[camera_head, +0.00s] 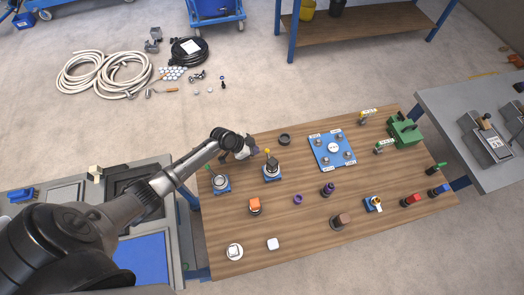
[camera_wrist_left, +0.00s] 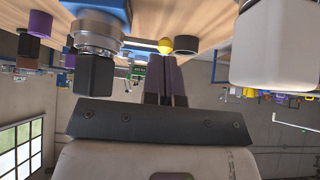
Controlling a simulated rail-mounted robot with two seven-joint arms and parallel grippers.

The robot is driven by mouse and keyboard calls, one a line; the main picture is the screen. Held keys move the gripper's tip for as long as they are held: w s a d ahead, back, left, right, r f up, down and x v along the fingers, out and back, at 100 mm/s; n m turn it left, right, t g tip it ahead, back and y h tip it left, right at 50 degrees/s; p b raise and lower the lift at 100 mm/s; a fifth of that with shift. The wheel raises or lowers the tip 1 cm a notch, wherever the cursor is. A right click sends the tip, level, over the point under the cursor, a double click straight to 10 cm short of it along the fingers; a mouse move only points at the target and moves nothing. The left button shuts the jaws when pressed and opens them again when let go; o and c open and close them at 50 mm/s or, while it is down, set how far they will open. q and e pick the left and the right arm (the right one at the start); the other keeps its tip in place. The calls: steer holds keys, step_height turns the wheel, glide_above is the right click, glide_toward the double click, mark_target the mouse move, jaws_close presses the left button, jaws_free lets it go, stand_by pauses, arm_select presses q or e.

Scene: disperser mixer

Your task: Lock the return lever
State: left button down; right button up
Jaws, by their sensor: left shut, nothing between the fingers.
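My left gripper (camera_head: 256,151) is over the left back part of the wooden table, beside a blue-based device (camera_head: 271,171) with a silver collar, dark block and yellow knob (camera_head: 267,151). In the left wrist view its purple fingers (camera_wrist_left: 168,70) are closed together and empty. The yellow knob (camera_wrist_left: 165,46) shows just beyond the fingertips; whether they touch it I cannot tell. The dark block (camera_wrist_left: 95,73) is left of the fingers there. No readable label tells me which part is the return lever. My right gripper is not in view.
Another blue-based device (camera_head: 220,184) with a green knob stands left of the gripper. A black ring (camera_head: 285,139) lies behind.

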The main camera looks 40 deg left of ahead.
mark_target(267, 151)
arm_select(q)
steer(key=shift+w+d+f, duration=0.5)
steer(key=shift+w+f, duration=0.05)
steer(key=shift+w, duration=0.15)
steer(key=shift+w+d+f, duration=0.5)
steer(key=shift+w+f, duration=0.05)
steer(key=shift+w, duration=0.15)
steer(key=shift+f, duration=0.1)
steer(key=shift+w+f+b, duration=0.1)
steer(key=shift+b, duration=0.35)
steer(key=m+b, duration=0.1)
steer(key=b, duration=0.1)
steer(key=w+m+g+h+b, duration=0.1)
steer(key=b, duration=0.1)
steer(key=shift+w+d+f+m, duration=0.15)
steer(key=shift+w+d+m, duration=0.05)
steer(key=shift+d+m, duration=0.1)
steer(key=shift+w+d+m+g+h+b, duration=0.2)
steer(key=shift+m+g+h+b, duration=0.1)
steer(key=shift+b, duration=0.25)
steer(key=shift+w+d+r+b, duration=0.25)
steer(key=shift+w+d+b, duration=0.2)
steer(key=shift+w+d, duration=0.15)
steer(key=shift+r, duration=0.1)
